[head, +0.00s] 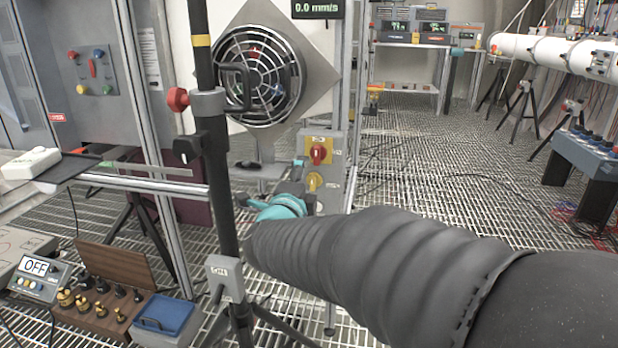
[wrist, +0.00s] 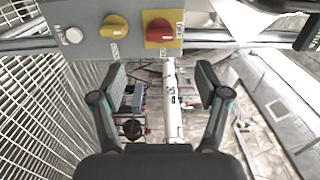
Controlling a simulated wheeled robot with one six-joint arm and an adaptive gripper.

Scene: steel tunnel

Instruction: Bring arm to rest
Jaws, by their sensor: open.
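My arm, in a black ribbed sleeve, reaches in from the lower right in the head view. Its teal wrist end is beside the grey switch box (head: 341,165). In the wrist view my gripper (wrist: 160,88) is open, with its two dark fingers spread and nothing between them. The switch box (wrist: 200,30) spans the top of that view, just ahead of the fingertips. It carries a red knob (wrist: 160,31) on a yellow plate, a yellow knob (wrist: 115,27) and a white button (wrist: 73,35). The fingers appear apart from the knobs.
A black upright pole (head: 215,170) with a red clamp knob (head: 178,98) stands left of my wrist. A round fan guard (head: 258,75) is behind it. A blue-grey bench (head: 585,155) stands right; open grating floor (head: 430,150) lies between.

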